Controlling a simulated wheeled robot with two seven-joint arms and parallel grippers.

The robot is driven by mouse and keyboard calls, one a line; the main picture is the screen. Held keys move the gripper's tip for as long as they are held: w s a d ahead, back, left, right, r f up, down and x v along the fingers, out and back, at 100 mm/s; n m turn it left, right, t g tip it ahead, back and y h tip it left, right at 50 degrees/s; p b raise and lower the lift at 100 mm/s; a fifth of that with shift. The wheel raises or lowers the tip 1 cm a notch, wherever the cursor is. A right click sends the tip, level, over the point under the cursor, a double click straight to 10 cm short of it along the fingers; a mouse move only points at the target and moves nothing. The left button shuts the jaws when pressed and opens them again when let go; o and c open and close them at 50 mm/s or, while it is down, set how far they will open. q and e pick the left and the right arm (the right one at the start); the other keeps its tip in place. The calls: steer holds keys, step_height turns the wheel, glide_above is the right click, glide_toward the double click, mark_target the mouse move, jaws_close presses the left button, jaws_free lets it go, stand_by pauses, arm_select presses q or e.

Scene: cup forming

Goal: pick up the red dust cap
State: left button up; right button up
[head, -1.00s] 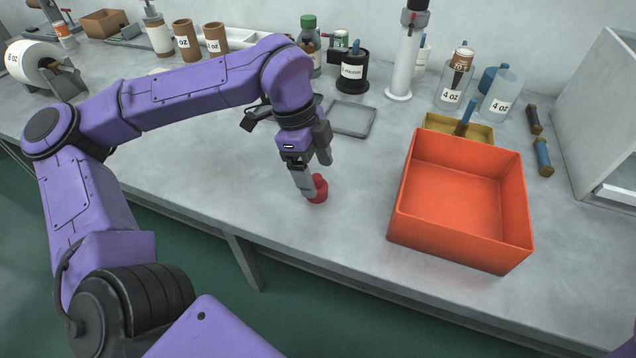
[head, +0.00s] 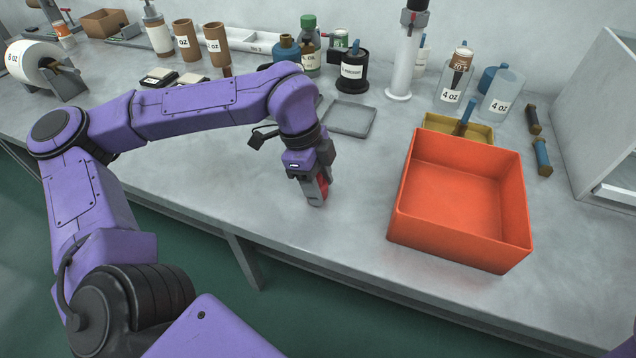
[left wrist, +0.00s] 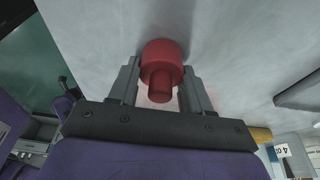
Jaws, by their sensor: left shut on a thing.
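The red dust cap (left wrist: 161,62) is between the two fingers of my left gripper (left wrist: 160,90) in the left wrist view. It has a wide round part and a narrower stem that points toward the gripper's palm. In the head view a little of the red cap (head: 324,187) shows beside the fingers of the left gripper (head: 318,195), and the rest is hidden by them. The left gripper is shut on the cap, low over the grey bench near its front edge. I cannot tell whether the cap still touches the bench. My right gripper is not in view.
A large open orange-red bin (head: 460,200) stands right of the left gripper and looks empty. A flat grey tray (head: 349,118) lies behind the gripper. A yellow tray (head: 480,133) sits behind the bin. Bottles and cylinders line the back. The front bench (head: 250,190) is clear.

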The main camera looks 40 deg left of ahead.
arm_select(q)
steer(key=shift+r, duration=0.45)
steer(key=s+d+r+b, duration=0.2)
steer(key=s+d+r, duration=0.1)
steer(key=s+r, duration=0.9)
steer(key=shift+s, duration=0.9)
